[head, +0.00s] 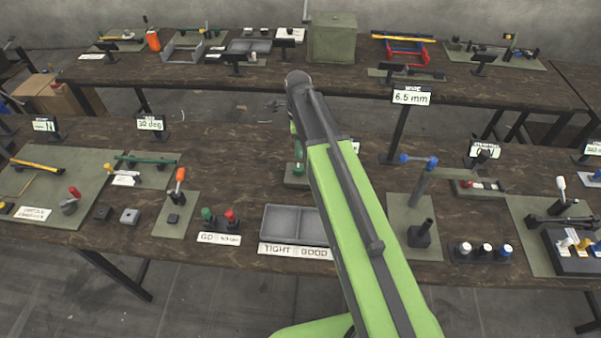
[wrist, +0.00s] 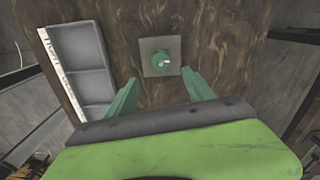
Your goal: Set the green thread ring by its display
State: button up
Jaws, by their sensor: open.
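The green thread ring (wrist: 163,60) sits on a grey square plate (wrist: 160,42) on the brown table, seen from above in the wrist view. In the head view a green part (head: 299,164) stands on that plate (head: 293,182), just left of my arm. My gripper (wrist: 160,84) is open and empty, its two green fingers apart on the near side of the ring, not around it. A small display (head: 356,146) is mostly hidden behind my arm, its reading unseen. A taller display (head: 411,96) reads 6.5 mm; I cannot tell which belongs to the ring.
A grey two-part tray (head: 295,208) stands in front of the plate, labelled TIGHT and GOOD; it also shows in the wrist view (wrist: 88,79). Red (head: 230,217) and green (head: 207,214) knobbed gauges stand left of it. A blue-handled post (head: 418,185) stands to the right.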

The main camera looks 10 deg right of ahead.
aim_at(298, 167)
notch_tip(298, 167, down, 11)
jog(key=b, duration=0.9)
jog(key=shift+r, duration=0.1)
